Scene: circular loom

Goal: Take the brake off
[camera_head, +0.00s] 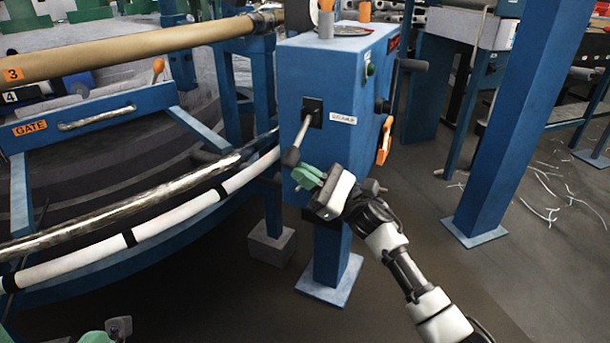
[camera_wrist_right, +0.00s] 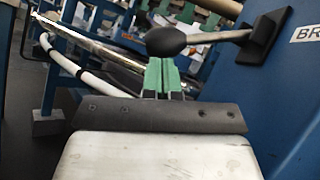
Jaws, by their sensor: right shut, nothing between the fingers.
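The brake lever (camera_head: 303,130) is a grey rod with a black knob. It sticks out of a black slotted plate on the side of a blue control box (camera_head: 327,80) and slants down to the left. My right gripper (camera_head: 308,176), with green fingers, is shut and empty just below the knob. In the right wrist view, the knob (camera_wrist_right: 166,41) sits just beyond the closed fingertips (camera_wrist_right: 165,62); I cannot tell whether they touch. A small part of my left gripper (camera_head: 105,331) shows at the bottom left edge; its fingers are mostly cut off.
A white label (camera_head: 343,117) sits beside the lever plate. An orange handle (camera_head: 384,140) is on the box's right side. The loom's curved rails (camera_head: 150,212) and a GATE bar (camera_head: 95,118) fill the left.

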